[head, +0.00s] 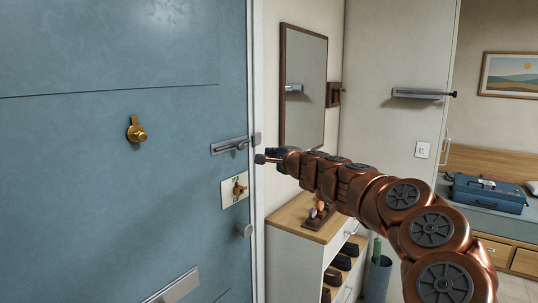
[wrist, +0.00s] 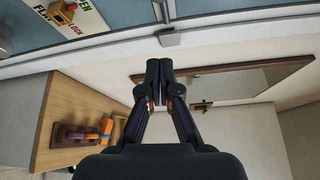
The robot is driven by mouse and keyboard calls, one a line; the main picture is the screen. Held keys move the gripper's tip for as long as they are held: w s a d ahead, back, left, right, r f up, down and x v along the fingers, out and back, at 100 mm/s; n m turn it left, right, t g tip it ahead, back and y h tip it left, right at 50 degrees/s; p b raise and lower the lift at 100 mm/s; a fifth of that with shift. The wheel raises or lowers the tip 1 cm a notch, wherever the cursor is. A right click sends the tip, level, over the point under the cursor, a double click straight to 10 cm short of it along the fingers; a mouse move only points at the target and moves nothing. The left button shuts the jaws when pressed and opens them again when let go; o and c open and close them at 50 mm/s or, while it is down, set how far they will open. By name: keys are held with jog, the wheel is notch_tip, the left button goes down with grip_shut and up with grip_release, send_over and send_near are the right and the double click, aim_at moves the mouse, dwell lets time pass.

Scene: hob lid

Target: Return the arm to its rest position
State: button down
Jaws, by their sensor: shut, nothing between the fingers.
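My arm reaches in from the lower right of the head view, extended toward the edge of a blue door (head: 120,200). My gripper (head: 262,158) is at the arm's far end, beside the door edge and a grey slide bolt (head: 230,146). In the wrist view my gripper (wrist: 158,72) has its two fingertips together with nothing between them. I cannot tell whether it touches the door or frame. A pale plate with a brass turn latch (head: 239,187) is on the door just below; it also shows in the wrist view (wrist: 62,12).
A wood-framed mirror (head: 303,85) hangs on the wall behind my gripper. A shoe cabinet (head: 292,215) with small items on top stands under my arm. A bin (head: 377,277) is beside it. A blue case (head: 488,194) lies on a bench at right.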

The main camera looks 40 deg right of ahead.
jog(key=s+a+n+g+y, duration=0.2)
jog(key=a+n+y, duration=0.6)
jog(key=a, duration=1.4)
jog(key=s+a+f+n+g+y, duration=0.1)
jog(key=s+a+f+n+g, duration=0.3)
jog(key=a, duration=0.4)
jog(key=s+a+f+n+g+y, duration=0.1)
jog(key=s+a+f+n+g, duration=0.1)
jog(key=s+a+f+n, duration=0.5)
jog(key=s+a+f+n+g+h, duration=0.1)
jog(key=s+a+f+g+h, duration=0.15)
jog(key=s+f, duration=0.4)
jog(key=s+a+f+g+h, duration=0.15)
jog(key=s+f+g, duration=0.25)
jog(key=s, duration=0.5)
jog(key=s+d+f+g+h, duration=0.1)
jog(key=s+d+f+g, duration=0.1)
jog(key=s, duration=0.6)
jog(key=s+d+f+n+g+h, duration=0.1)
jog(key=s+d+f+g+h, duration=0.1)
jog(key=s+d+f, duration=0.3)
jog(key=s+d, duration=0.1)
jog(key=s, duration=0.3)
jog(key=shift+f+h, duration=0.15)
jog(key=shift+h, duration=0.15)
